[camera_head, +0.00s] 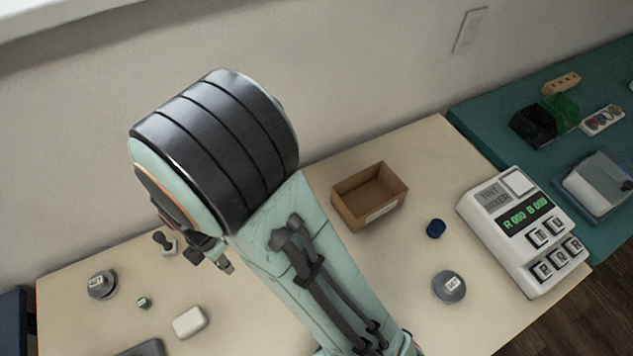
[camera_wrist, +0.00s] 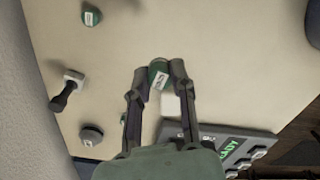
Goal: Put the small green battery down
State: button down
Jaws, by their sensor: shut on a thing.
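My gripper (camera_wrist: 158,78) is shut on a small green battery (camera_wrist: 156,70) with a white label, seen between the fingertips in the wrist view. The battery is over the pale table; I cannot tell whether it touches the top. In the head view part of my gripper (camera_head: 224,264) shows below the dark wrist joint, and the held battery is not visible there. Another green labelled piece (camera_wrist: 91,15) lies at the upper left of the wrist view. A small green piece (camera_head: 143,302) stands on the table in the head view.
A white block (camera_head: 189,321), a grey labelled disc (camera_head: 102,284) and a dark-handled stamp-like piece (camera_head: 165,243) are near my gripper.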

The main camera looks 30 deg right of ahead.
jog(key=s+d+r+m, duration=0.1)
jog(key=s+d+m, duration=0.3)
jog(key=d, duration=0.5)
jog(key=s+d+r+m, duration=0.1)
jog(key=d+r+m, duration=0.1)
jog(key=d+m, duration=0.6)
jog(key=s+d+r+m, duration=0.1)
jog(key=s+d+m, duration=0.25)
jog(key=d, duration=0.65)
send_over(367, 203)
jog(key=shift+m, duration=0.35)
notch_tip(367, 203, down, 10)
jog(key=shift+a+r, duration=0.1)
jog(key=shift+r, duration=0.1)
jog(key=shift+f, duration=1.7)
jog(key=c, duration=1)
grip_release()
jog(key=shift+f, duration=0.1)
jog(key=shift+o, duration=0.2)
